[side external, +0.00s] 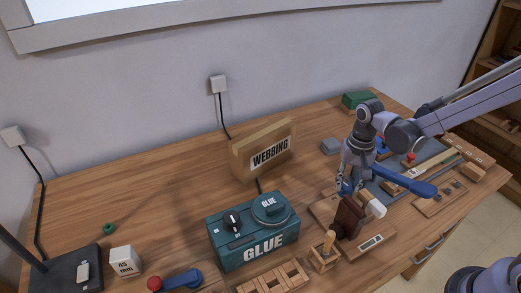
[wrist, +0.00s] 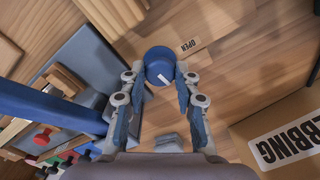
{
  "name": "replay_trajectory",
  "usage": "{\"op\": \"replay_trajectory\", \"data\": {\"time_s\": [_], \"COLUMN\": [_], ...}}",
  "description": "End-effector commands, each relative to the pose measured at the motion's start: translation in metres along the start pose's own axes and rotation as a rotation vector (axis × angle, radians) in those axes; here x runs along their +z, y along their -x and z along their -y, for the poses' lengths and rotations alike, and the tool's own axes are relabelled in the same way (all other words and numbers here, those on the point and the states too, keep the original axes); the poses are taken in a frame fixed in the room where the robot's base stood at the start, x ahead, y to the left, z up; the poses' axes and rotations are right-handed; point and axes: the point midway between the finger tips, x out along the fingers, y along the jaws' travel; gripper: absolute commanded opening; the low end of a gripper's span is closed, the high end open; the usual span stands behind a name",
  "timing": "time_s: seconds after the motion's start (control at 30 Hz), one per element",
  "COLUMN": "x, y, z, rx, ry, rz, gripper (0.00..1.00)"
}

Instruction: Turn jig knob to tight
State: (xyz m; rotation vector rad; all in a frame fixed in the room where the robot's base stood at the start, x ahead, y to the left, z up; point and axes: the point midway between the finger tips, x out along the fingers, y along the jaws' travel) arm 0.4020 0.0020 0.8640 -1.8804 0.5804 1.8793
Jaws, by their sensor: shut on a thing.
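The jig knob (wrist: 160,66) is a round blue knob with a white pointer mark in the wrist view. A small tag reading OPEN (wrist: 190,47) lies just right of the knob. My gripper (wrist: 160,84) has a finger on each side of the knob and is shut on it. In the side view my gripper (side external: 347,189) points down over a wooden board, and its fingers largely hide the knob. No tight label is readable in either view.
A dark brown block (side external: 348,218) stands close in front of my gripper. A blue handle (side external: 412,187) lies to its right. The WEBBING box (side external: 264,150) and the teal GLUE box (side external: 252,232) stand to the left. The table's back left is mostly clear.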

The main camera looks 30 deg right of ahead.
Motion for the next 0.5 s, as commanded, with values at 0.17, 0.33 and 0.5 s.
{"op": "replay_trajectory", "data": {"time_s": [0.17,0.33,0.5], "x": [0.0004,0.0004,0.0004], "y": [-0.0008,-0.0008,-0.0008], "z": [-0.0004,-0.0004,-0.0004], "rx": [0.001,0.001,0.001], "ry": [-0.056,-0.08,-0.085], "rz": [0.001,0.001,0.001], "gripper": [0.0,0.0,0.0]}}
